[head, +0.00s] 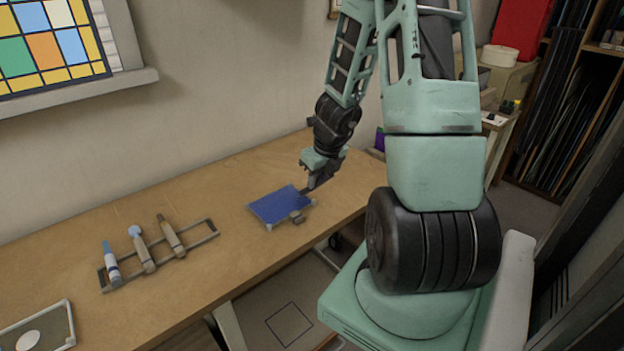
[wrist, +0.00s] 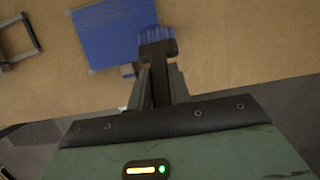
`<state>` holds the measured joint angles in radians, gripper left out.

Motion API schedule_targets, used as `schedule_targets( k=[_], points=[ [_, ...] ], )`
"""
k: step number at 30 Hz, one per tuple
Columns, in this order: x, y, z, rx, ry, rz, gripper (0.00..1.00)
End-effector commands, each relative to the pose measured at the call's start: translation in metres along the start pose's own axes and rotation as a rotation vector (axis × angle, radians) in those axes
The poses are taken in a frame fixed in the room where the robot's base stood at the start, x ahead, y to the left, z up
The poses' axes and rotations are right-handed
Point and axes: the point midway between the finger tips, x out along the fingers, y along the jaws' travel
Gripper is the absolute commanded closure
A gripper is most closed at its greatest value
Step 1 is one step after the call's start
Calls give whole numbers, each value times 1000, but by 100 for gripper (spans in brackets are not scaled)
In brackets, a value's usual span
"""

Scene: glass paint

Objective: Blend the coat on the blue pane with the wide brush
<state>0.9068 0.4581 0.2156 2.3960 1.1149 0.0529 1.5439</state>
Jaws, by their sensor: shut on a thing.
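The blue pane (head: 280,206) lies flat on the wooden bench, held at its corners by small grey supports. It also shows at the top of the wrist view (wrist: 112,34). My gripper (head: 312,183) is at the pane's right side in the head view. In the wrist view my gripper (wrist: 158,88) is shut on the handle of the wide brush (wrist: 158,48), a dark tool with a broad head and bluish bristles. The bristles are at the pane's right edge in that view. I cannot tell whether they touch it.
A metal rack (head: 200,242) with three upright-leaning tools stands left of the pane. A tray (head: 66,325) with a pale oval lies at the bench's front left. The bench (head: 230,200) is bare between pane and wall. A coloured window (head: 45,50) is above.

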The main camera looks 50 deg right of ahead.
Motion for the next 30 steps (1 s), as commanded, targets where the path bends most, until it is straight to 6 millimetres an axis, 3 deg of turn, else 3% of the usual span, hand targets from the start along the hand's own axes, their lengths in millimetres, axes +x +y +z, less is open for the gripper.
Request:
schedule_targets(
  k=[13, 24, 30],
  points=[
    [-12, 0, 6, -2, 0, 1, 100],
    [-2, 2, 45, -2, 1, 3, 100],
    [4, 2, 55, -1, 0, 0, 100]
  ],
)
